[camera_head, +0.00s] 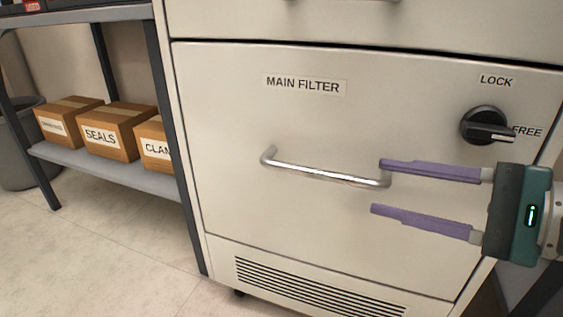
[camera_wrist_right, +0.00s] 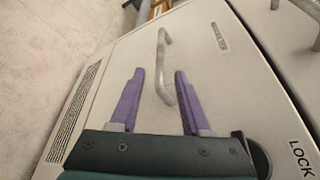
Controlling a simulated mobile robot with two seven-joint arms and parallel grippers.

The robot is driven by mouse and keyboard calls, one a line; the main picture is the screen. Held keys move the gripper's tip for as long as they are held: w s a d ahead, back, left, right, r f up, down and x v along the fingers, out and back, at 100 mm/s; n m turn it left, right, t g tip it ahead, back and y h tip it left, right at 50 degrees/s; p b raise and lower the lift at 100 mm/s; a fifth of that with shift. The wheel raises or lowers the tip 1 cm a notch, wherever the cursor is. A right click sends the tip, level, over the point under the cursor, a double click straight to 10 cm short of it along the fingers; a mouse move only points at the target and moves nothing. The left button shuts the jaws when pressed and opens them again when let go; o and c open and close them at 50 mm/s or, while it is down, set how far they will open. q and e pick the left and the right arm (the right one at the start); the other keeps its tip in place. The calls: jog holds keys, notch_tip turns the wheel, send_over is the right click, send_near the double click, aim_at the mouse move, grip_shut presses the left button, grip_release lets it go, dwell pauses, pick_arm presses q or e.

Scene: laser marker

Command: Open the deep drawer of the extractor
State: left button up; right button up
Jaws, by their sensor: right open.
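The deep drawer (camera_head: 300,210) of the extractor is labelled MAIN FILTER and looks shut. Its silver bar handle (camera_head: 320,174) runs across the front; in the right wrist view the handle (camera_wrist_right: 162,67) lies ahead, between the lines of the two fingers. A black knob (camera_head: 487,126) at the drawer's upper right has its pointer toward FREE. My right gripper (camera_head: 377,187) is open and empty, with purple fingers pointing left at the handle's right end. My left gripper is out of view.
A shelf unit (camera_head: 105,168) with cardboard boxes (camera_head: 112,131) stands close on the left, beside a grey bin (camera_head: 18,145). Another drawer front (camera_head: 430,22) is above. A vent grille (camera_head: 315,288) is below. The floor (camera_head: 110,250) at front left is clear.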

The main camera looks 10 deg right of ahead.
aim_at(349, 181)
jog(key=b+x, duration=0.2)
jog(key=x, duration=0.4)
jog(key=shift+w+a+f, duration=0.1)
jog(key=shift+w+a, duration=0.1)
jog(key=shift+w+a+f+b, duration=0.1)
jog(key=shift+w+a+b, duration=0.3)
jog(key=shift+w, duration=0.15)
jog(key=c, duration=0.7)
grip_shut()
